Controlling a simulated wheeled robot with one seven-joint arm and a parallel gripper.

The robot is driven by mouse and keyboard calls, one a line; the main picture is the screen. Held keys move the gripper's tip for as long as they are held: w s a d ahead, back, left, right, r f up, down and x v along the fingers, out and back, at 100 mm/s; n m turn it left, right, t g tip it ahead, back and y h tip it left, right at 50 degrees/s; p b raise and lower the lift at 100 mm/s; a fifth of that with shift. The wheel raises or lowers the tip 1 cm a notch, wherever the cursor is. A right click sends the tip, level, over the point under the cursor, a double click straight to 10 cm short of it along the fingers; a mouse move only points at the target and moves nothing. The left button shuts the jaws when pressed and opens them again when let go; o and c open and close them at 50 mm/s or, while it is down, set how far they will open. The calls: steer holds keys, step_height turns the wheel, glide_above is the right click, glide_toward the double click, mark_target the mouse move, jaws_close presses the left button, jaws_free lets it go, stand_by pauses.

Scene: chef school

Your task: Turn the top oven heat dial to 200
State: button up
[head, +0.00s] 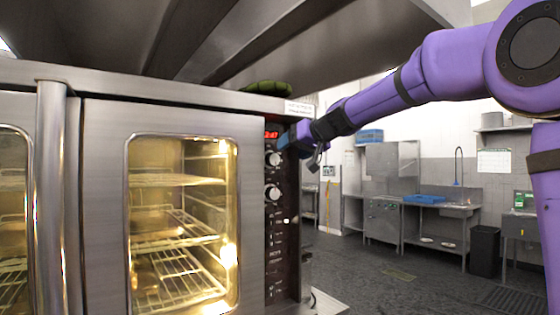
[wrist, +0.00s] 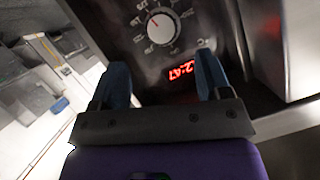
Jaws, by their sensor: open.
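The oven's control panel (head: 284,230) is a dark vertical strip at the right of the oven front. The top dial (head: 273,159) sits just under the red digital display (head: 271,134); a second dial (head: 272,193) is below it. In the wrist view a dial (wrist: 161,28) with a white marked ring and a red pointer line lies ahead, beyond the fingertips. The display (wrist: 181,70) shows between the fingers. My gripper (wrist: 163,72) is open with two blue fingers and nothing between them. In the head view my gripper (head: 290,137) is beside the panel's upper end, near the top dial.
The oven door (head: 108,200) with a lit window and racks is left of the panel. A metal hood (head: 270,40) hangs above. A green item (head: 267,88) lies on the oven top. Open floor (head: 385,275) lies right, with steel counters (head: 440,215) behind.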

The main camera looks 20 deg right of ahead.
mark_target(275, 159)
steer(key=x, duration=0.8)
steer(key=shift+w+a, duration=0.1)
steer(key=shift+w, duration=0.05)
steer(key=shift+c, duration=0.2)
steer(key=c, duration=0.7)
steer(key=shift+c, duration=0.2)
